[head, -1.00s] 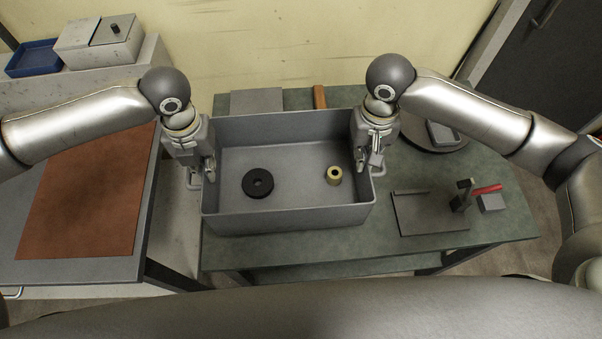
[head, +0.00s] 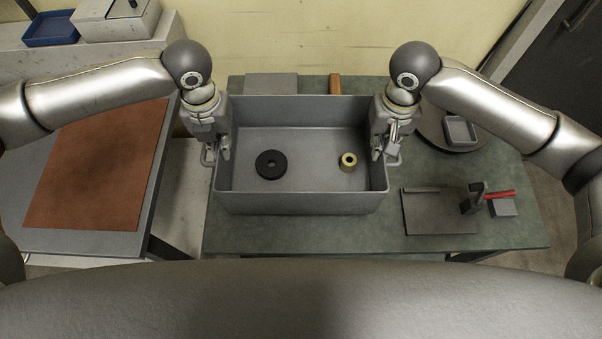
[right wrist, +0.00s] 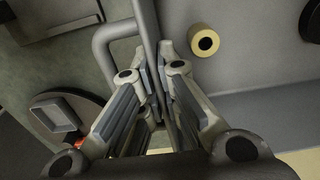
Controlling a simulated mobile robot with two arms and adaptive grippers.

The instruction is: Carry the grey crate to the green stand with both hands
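The grey crate (head: 300,204) is an open box standing level over the green-topped bench (head: 290,236) in the head view. It holds a black ring (head: 271,164) and a brass ring (head: 348,160). My left gripper (head: 217,152) is at the crate's left wall and my right gripper (head: 385,152) is at its right wall, each with a finger on either side of the wall. In the right wrist view, the right fingers (right wrist: 155,70) are closed against the rim, next to a bar handle (right wrist: 110,38). The green bench is the only green support I see.
A round plate with a small grey tray (head: 460,131) is right of the crate. A flat plate (head: 425,215) and a red-handled tool (head: 490,196) lie front right. A side table with a brown mat (head: 95,170) is at left. A wall stands behind.

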